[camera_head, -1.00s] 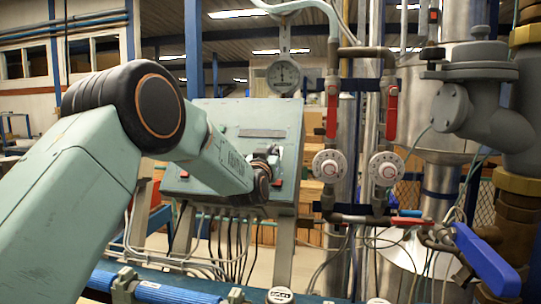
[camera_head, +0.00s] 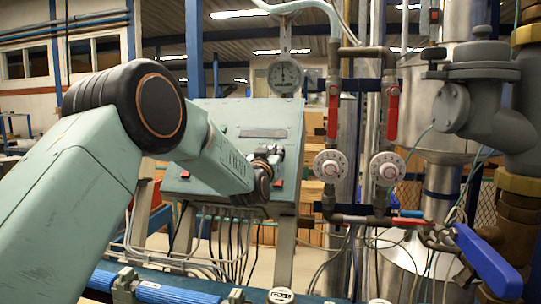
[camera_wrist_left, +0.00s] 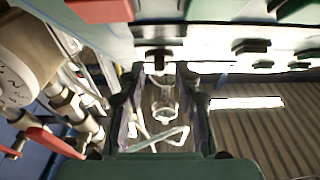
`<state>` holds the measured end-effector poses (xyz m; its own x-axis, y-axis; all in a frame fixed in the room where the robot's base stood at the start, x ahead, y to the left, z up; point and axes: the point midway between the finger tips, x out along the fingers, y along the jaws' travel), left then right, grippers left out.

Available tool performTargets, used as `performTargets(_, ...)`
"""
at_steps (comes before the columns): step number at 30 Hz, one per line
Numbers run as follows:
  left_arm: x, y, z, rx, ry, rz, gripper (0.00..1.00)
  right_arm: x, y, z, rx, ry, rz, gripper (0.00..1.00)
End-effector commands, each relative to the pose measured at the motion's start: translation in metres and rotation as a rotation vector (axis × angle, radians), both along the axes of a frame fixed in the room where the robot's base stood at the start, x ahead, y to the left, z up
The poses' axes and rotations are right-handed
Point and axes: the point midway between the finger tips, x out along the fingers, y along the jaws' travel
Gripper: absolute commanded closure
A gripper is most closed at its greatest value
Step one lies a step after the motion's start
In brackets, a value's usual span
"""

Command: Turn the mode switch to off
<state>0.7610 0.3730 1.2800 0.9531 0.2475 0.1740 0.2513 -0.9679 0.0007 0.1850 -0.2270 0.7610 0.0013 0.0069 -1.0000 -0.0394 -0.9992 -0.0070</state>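The sloped pale-green control panel (camera_head: 225,118) stands left of centre in the head view. My left gripper (camera_head: 272,153) is at the right part of its face and covers what lies behind it. In the left wrist view, my left gripper (camera_wrist_left: 160,105) has its two fingers apart with nothing held between them. A small dark knob (camera_wrist_left: 158,59), which looks like the mode switch, shows just beyond the fingertips, lined up with the gap. I cannot make out its setting or whether the fingers touch it. My right gripper is not in view.
Two white round dials (camera_head: 330,166) and pipes with red-handled valves (camera_head: 391,117) stand right of the panel. A blue valve lever (camera_head: 488,260) is at lower right. Cables hang below the panel.

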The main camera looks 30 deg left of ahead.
Motion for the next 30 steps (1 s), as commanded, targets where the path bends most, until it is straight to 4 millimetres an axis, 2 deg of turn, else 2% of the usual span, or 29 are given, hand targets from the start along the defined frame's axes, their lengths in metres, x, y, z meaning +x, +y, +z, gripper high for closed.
performTargets(5, -0.012, -0.003, -0.002, -0.001, 0.002, 0.0, 0.67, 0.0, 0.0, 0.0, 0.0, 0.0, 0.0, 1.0)
performTargets(24, -0.098, -0.025, -0.017, -0.001, -0.001, 0.0, 0.67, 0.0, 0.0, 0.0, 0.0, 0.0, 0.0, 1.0)
performTargets(30, -0.112, -0.029, -0.019, 0.0, -0.002, 0.0, 0.67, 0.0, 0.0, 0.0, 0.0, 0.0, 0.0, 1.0)
